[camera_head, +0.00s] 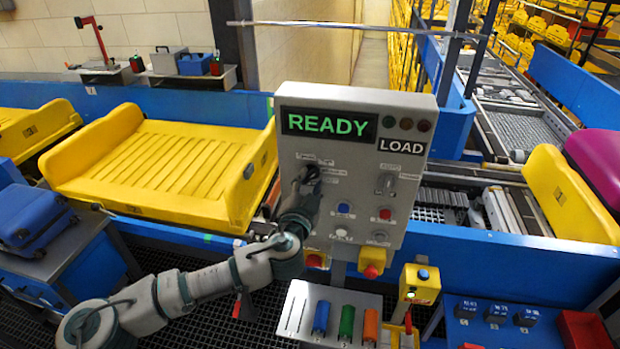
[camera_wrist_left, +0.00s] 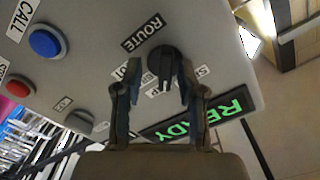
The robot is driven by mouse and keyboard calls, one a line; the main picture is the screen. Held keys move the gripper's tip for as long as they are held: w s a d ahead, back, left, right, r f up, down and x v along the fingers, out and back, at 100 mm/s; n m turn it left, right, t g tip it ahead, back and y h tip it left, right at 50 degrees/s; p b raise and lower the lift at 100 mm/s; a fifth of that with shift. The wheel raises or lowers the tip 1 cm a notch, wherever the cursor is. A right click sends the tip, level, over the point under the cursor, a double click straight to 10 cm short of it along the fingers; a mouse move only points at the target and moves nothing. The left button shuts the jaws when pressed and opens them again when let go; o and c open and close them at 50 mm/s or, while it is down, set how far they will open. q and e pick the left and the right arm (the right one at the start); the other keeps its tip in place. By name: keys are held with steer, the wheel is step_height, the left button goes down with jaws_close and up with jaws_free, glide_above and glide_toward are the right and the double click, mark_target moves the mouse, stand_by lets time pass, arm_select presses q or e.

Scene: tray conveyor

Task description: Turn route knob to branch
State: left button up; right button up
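The black route knob (camera_wrist_left: 162,62) sits on the grey control panel (camera_head: 350,240), under the word ROUTE in the left wrist view. My left gripper (camera_wrist_left: 160,82) straddles it, one finger on each side, with visible gaps, so it looks open. The fingers partly hide the small position labels by the knob. In the head view the left gripper (camera_head: 308,182) is at the panel's left side, covering much of the knob. The panel display (camera_head: 328,124) reads READY in green, with a LOAD label beside it. My right gripper does not show.
The panel also has a blue button (camera_head: 344,208), a red button (camera_head: 385,214) and a second knob (camera_wrist_left: 80,121). Below it are red knobs on yellow and a sloped plate (camera_head: 295,310) with coloured cylinders. A yellow tray (camera_head: 150,200) lies on the conveyor at left.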

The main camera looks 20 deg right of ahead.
arm_select(q)
steer(key=shift+w, duration=0.25)
steer(key=shift+a, duration=0.1)
steer(key=shift+a, duration=0.15)
jaws_close()
steer(key=shift+r, duration=0.1)
